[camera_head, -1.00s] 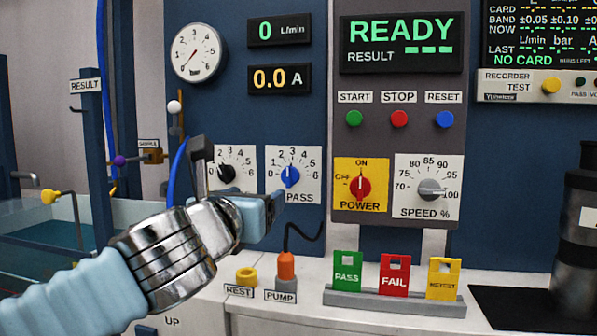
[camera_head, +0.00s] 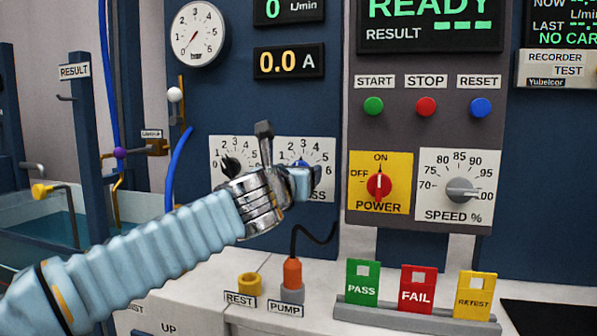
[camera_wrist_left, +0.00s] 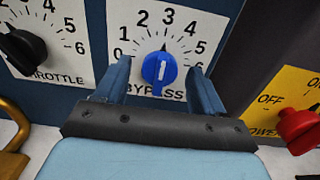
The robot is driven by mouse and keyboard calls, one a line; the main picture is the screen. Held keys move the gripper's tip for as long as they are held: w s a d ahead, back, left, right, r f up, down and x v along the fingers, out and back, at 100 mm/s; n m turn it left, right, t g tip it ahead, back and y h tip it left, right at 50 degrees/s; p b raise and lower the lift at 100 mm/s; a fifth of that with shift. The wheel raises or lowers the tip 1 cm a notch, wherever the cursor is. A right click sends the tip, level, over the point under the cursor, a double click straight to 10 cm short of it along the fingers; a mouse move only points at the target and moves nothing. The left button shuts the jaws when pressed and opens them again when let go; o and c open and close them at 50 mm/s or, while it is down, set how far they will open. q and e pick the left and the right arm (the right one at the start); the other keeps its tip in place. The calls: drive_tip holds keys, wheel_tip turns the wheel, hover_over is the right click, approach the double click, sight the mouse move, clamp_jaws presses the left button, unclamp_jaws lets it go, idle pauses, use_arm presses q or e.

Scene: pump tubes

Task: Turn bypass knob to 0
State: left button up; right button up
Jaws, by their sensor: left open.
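The blue bypass knob (camera_wrist_left: 157,72) is between my left gripper's two fingers in the left wrist view. In the head view, my left gripper (camera_head: 284,158) is in front of the bypass plate and hides most of the knob. The gripper (camera_wrist_left: 163,76) is open, one finger on each side of the knob, and I see gaps between fingers and knob. I cannot tell how far the fingertips are from the panel. My right gripper is not in view.
The black throttle knob (camera_wrist_left: 22,50) is close on the left. The red power knob (camera_head: 379,186) is close on the right, with the grey speed knob (camera_head: 461,190) beyond. Below are an orange pump plug (camera_head: 292,272) and a yellow rest ring (camera_head: 249,284).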

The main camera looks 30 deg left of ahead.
use_arm(q)
drive_tip(key=shift+x, duration=0.8)
drive_tip(key=c, duration=1)
drive_tip(key=shift+c, duration=0.2)
